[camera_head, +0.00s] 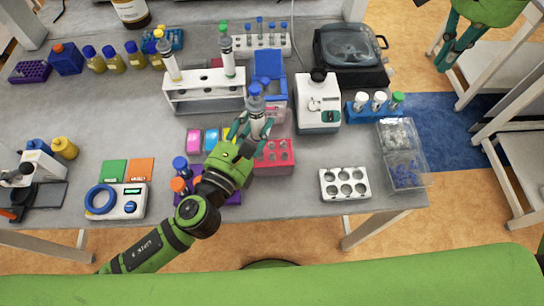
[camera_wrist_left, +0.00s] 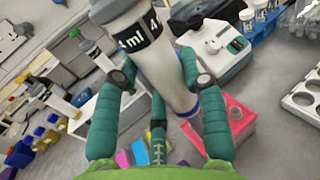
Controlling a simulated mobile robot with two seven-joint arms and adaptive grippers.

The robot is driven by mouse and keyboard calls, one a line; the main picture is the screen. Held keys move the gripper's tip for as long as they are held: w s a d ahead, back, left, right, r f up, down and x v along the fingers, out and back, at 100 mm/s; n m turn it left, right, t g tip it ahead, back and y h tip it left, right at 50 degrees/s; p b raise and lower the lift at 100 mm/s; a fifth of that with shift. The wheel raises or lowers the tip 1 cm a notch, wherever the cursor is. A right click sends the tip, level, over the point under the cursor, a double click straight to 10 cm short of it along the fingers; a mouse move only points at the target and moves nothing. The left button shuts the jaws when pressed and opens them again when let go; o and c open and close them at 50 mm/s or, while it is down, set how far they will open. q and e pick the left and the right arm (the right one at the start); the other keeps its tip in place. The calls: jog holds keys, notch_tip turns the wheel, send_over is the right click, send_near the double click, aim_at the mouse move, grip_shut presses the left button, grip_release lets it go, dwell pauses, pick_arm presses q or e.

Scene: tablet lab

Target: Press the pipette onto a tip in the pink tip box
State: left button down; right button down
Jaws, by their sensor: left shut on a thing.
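A white pipette with a blue top (camera_head: 256,108) stands roughly upright in my left gripper (camera_head: 250,135). In the left wrist view, the fingers are closed around the white pipette body (camera_wrist_left: 160,65). The pink tip box (camera_head: 275,158) lies just below and to the right of the gripper, with round openings on top. It also shows in the left wrist view (camera_wrist_left: 222,140), beside the pipette's lower part. The pipette's lower end is hidden, so I cannot tell if it touches a tip. My right gripper (camera_head: 455,55) is open and empty at the upper right, off the table.
A white rack (camera_head: 205,93) holds two other pipettes behind. A blue open box (camera_head: 270,68) and a white device (camera_head: 317,105) stand behind the pink box. A white holder with round holes (camera_head: 344,184) is at the right. Small coloured boxes (camera_head: 194,139) lie left of the gripper.

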pick_arm(q)
jog(key=shift+f+b, duration=0.35)
jog(key=shift+f, duration=0.25)
dwell(1.4)
jog(key=shift+r, duration=0.15)
